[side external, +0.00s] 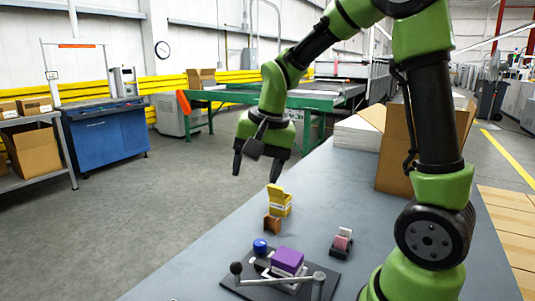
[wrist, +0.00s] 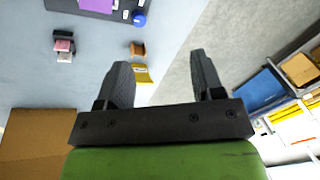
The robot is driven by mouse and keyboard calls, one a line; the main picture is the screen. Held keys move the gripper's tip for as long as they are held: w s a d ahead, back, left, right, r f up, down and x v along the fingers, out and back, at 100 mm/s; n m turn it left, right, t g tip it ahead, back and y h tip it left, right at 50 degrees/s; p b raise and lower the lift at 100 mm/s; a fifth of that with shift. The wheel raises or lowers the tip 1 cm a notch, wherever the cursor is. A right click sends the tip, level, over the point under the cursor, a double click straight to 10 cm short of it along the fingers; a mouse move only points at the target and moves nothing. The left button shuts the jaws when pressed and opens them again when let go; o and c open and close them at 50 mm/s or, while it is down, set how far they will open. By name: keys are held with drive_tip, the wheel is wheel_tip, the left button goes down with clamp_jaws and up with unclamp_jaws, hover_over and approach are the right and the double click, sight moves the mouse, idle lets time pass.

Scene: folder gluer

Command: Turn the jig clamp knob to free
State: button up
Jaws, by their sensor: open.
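A blue knob (side external: 260,246) sits at the far left corner of a dark jig plate (side external: 238,284), and I take it for the clamp knob; its setting cannot be read. It also shows in the wrist view (wrist: 139,20) at the top edge. A purple block (side external: 288,260) sits on the jig beside it. A grey lever with a black ball (side external: 236,268) crosses the jig's near side. My gripper (side external: 256,174) is open and empty, pointing down, well above and away from the jig. In the wrist view, the open fingers (wrist: 161,62) have nothing between them.
A yellow bin (side external: 279,204) with a brown piece (side external: 272,223) in front stands behind the jig. A dark holder with a pink block (side external: 342,242) stands to the right. A cardboard box (side external: 394,155) and white sheets (side external: 358,133) are farther back.

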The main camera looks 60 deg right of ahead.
drive_tip(key=s+a+r+n+t, duration=0.1)
drive_tip(key=s+a+r+n, duration=0.1)
drive_tip(key=s+a+r, duration=0.1)
drive_tip(key=shift+s+a+r+n+t, duration=0.3)
drive_tip(key=shift+s+a+r, duration=0.05)
drive_tip(key=shift+s+r, duration=0.45)
drive_tip(key=s+a+r+n+t+y, duration=0.2)
drive_tip(key=s+a+n, duration=0.2)
drive_tip(key=s, duration=0.5)
drive_tip(key=shift+s+a+n+t, duration=0.2)
drive_tip(key=shift+a+n+t, duration=0.15)
drive_tip(key=shift+n, duration=0.15)
